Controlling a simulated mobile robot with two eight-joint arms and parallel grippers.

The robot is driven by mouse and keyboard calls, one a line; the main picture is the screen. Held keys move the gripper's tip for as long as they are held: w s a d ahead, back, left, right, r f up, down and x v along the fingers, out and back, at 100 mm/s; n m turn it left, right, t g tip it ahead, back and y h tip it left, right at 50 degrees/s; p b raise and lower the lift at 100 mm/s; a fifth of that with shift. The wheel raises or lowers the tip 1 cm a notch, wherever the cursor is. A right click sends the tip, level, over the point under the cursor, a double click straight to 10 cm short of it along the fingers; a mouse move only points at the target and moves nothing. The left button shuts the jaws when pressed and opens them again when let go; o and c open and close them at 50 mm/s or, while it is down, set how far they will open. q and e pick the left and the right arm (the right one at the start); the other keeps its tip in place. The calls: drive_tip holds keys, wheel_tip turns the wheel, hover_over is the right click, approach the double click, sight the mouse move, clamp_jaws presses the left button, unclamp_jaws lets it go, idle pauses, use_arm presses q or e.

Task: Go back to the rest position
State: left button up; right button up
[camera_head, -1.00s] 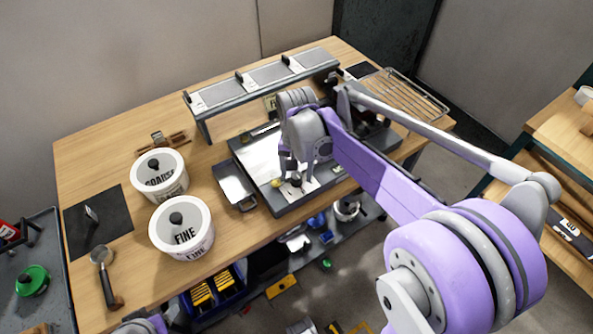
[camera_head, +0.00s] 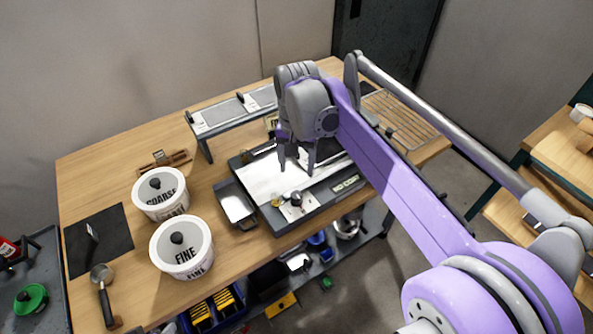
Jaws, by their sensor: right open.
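My right gripper (camera_head: 297,164) points down above the grey tray-like station (camera_head: 322,203) on the wooden table. Its two fingers are apart, with nothing seen between them. My purple right arm reaches in from the lower right and hides part of the table's right side. My left gripper is not in view.
Two white lidded tubs, COARSE (camera_head: 160,193) and FINE (camera_head: 182,247), stand at the left of the table (camera_head: 100,165). A small metal pan (camera_head: 236,206) sits beside the station. A raised rack (camera_head: 220,118) stands behind, and a wire rack (camera_head: 402,122) lies at the right.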

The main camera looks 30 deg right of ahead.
idle(0.5)
drive_tip(key=s+a+f+n+t+p, duration=0.2)
drive_tip(key=s+a+f+n, duration=0.1)
drive_tip(key=s, duration=0.5)
drive_tip(key=s+a+f+n+t+p, duration=0.2)
drive_tip(key=s+a+f+n+t, duration=0.1)
drive_tip(key=s, duration=0.4)
drive_tip(key=shift+s+a+f+n, duration=0.2)
drive_tip(key=shift+s+f+n, duration=0.15)
drive_tip(key=shift+f+n, duration=0.55)
drive_tip(key=shift+r, duration=0.2)
